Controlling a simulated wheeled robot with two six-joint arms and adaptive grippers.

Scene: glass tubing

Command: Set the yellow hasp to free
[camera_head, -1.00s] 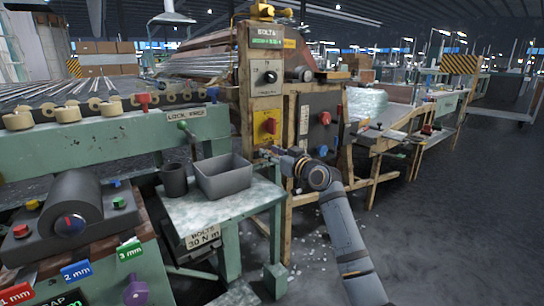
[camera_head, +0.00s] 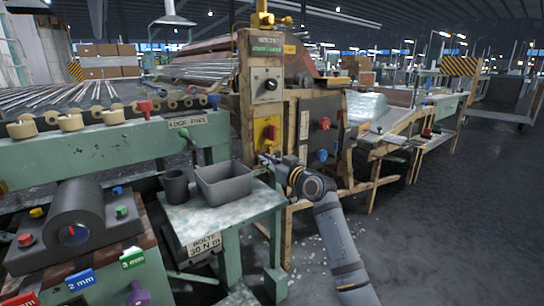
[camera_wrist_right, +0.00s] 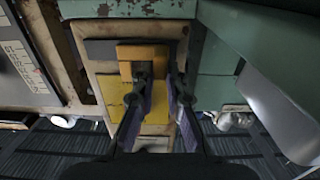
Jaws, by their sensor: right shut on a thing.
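The yellow hasp (camera_wrist_right: 140,52) shows in the right wrist view as a squared yellow piece on a dark plate, above a yellow panel (camera_wrist_right: 115,112). My right gripper (camera_wrist_right: 160,80) is at the hasp's lower part, its two purple-padded fingers on it with a narrow gap between them. The fingers partly cover the hasp, so its exact setting is hard to tell. My left gripper is not in view.
A grey bin (camera_head: 224,186) and a dark cup (camera_head: 175,186) stand on the small green table left of my right gripper. A green beam (camera_wrist_right: 125,9) runs close above the hasp. Open floor (camera_head: 445,235) lies to the right.

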